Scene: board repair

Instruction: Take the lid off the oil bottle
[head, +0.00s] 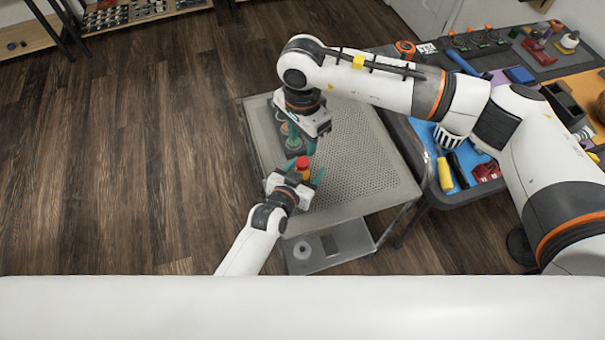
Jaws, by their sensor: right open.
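A small red-topped item (302,163), which looks like the oil bottle with its red lid, is at the left part of the perforated metal cart top (365,170). My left gripper (304,172) is at it, with teal fingers on both sides. I cannot tell whether they touch it. My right gripper (301,145) is open and points down just behind the red top, apart from it in the picture. The lower part of the bottle is hidden by my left gripper.
A workbench at the right carries a yellow-handled tool (445,173), a red tool (487,171) and a blue mat. The cart top's right side is clear. A lower shelf (340,244) holds a white roll.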

